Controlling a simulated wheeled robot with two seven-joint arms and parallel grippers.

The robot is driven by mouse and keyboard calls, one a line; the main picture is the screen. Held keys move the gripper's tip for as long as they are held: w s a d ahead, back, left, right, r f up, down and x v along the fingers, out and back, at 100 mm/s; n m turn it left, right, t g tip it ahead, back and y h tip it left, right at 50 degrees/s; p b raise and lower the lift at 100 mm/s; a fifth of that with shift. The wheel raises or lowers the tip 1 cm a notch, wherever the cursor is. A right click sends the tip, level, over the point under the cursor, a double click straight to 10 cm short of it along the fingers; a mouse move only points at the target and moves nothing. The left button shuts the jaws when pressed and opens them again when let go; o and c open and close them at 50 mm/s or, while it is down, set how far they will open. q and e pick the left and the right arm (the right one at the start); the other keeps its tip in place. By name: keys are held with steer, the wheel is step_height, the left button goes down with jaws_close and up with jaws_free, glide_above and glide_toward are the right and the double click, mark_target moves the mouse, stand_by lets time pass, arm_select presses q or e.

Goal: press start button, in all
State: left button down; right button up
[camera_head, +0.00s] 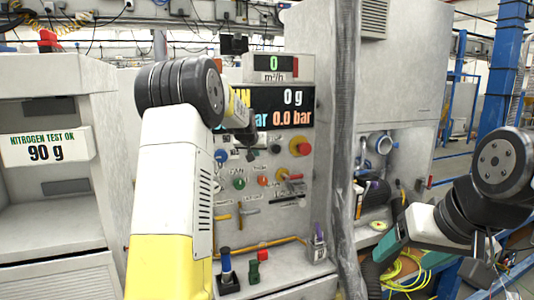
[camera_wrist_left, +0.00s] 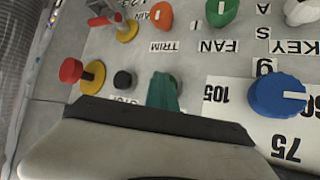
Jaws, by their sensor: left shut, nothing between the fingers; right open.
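The control panel (camera_head: 245,205) stands in the middle of the head view. My left gripper (camera_head: 250,153) is shut and empty, its tip in front of the panel's upper button row. In the left wrist view, the teal fingertip (camera_wrist_left: 163,93) covers the spot beside a black button (camera_wrist_left: 122,79). The start button is not clearly visible; the gripper appears to hide it, and I cannot tell whether they touch. My right gripper (camera_head: 384,249) is open at the lower right, away from the panel.
A red emergency knob (camera_head: 300,146) and a blue dial (camera_head: 221,155) flank the gripper; the dial also shows in the left wrist view (camera_wrist_left: 278,96). Green (camera_head: 239,183) and orange (camera_head: 262,181) knobs sit below. The display (camera_head: 290,106) reads 0 g and 0.0 bar.

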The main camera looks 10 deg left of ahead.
arm_select(q)
steer(key=shift+s, duration=0.1)
steer(key=shift+s+d, duration=0.45)
steer(key=shift+s, duration=0.2)
steer(key=s+d, duration=0.2)
steer(key=s, duration=0.2)
steer(key=shift+s+d, duration=0.1)
steer(key=shift+d, duration=0.3)
stand_by(0.4)
steer(key=s+d+f+g+h, duration=0.1)
steer(key=s+d+g, duration=0.1)
steer(key=s, duration=1.9)
steer(key=s+d+f+m+g+h, duration=0.1)
steer(key=s+d, duration=0.4)
steer(key=s, duration=1.6)
steer(key=shift+d+f+g+h, duration=0.15)
steer(key=shift+f+g+h, duration=0.25)
steer(key=shift+f+g, duration=0.3)
